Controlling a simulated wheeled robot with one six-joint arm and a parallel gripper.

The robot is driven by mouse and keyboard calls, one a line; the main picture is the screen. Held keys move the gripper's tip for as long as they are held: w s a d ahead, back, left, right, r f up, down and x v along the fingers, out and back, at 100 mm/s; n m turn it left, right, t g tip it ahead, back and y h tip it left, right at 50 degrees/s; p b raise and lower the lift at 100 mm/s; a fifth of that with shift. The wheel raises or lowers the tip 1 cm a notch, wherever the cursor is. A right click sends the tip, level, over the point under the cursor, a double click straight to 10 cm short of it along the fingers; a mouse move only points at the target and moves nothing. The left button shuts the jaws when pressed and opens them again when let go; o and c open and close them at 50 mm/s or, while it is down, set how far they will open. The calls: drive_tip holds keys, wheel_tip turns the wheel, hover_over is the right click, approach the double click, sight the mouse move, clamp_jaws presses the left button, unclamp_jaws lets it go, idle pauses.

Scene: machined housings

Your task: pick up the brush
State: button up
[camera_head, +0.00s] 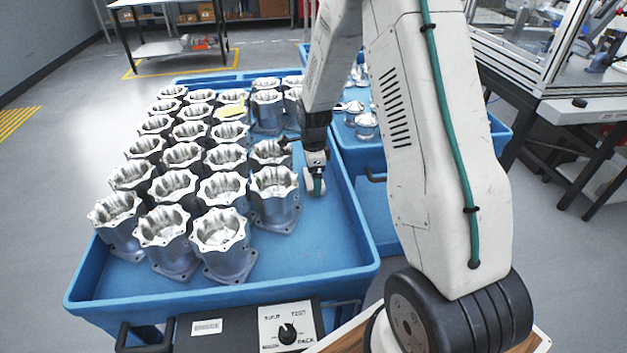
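My gripper (315,186) points down inside the cart, right of the housings and close to the cart's right wall.
Several metal housings (222,232) stand in rows in the blue cart (310,258). Its front right floor is bare. A second blue cart (366,160) with metal parts stands behind my arm. A bench (590,108) is at right, a shelf table (165,48) at back left.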

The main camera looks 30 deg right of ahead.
drive_tip(key=c, duration=0.6)
wheel_tip(320, 180, up, 18)
drive_tip(key=shift+r, duration=0.1)
